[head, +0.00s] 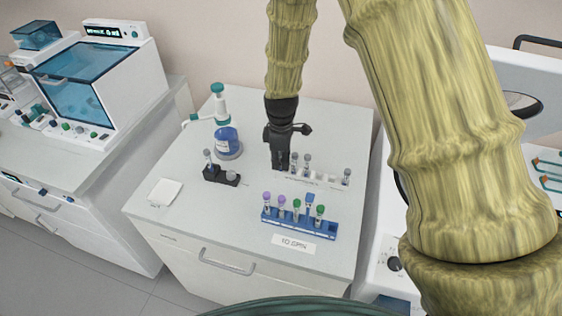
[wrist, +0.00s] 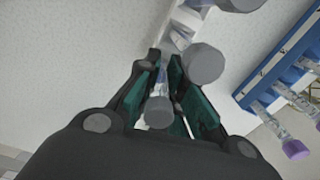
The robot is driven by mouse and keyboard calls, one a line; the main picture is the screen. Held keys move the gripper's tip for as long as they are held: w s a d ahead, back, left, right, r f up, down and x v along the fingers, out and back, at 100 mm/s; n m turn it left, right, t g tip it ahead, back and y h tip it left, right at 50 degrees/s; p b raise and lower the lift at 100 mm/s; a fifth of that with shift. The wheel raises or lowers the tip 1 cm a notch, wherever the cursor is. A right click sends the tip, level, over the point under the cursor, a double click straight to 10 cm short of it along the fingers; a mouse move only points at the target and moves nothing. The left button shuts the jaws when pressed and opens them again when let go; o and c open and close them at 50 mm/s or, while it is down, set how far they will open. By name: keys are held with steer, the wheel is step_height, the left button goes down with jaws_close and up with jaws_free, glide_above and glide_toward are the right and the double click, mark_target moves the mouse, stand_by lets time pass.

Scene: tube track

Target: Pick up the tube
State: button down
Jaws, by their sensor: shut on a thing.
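My gripper (head: 281,163) points down at the left end of a white track-like rack (head: 325,182) on the bench. In the wrist view, my gripper (wrist: 170,82) is shut on a clear tube with a grey cap (wrist: 158,112), which sits between the teal finger pads. In the head view the gripper hides most of this tube. Another grey-capped tube (wrist: 203,62) stands close beside the fingers. It is unclear whether the held tube is still seated in the rack.
A blue rack (head: 297,224) holds several tubes with coloured caps in front. A black block (head: 222,177) with a tube, a blue jar (head: 227,141) and a white pad (head: 165,192) lie to the left.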

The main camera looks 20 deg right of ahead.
steer(key=shift+r+b, duration=0.3)
steer(key=shift+r, duration=0.25)
step_height(320, 180, up, 9)
steer(key=b, duration=0.2)
steer(key=shift+f+b, duration=0.1)
steer(key=shift+b, duration=0.2)
steer(key=shift+r+p, duration=1.9)
steer(key=shift+r, duration=0.15)
steer(key=shift+f, duration=0.15)
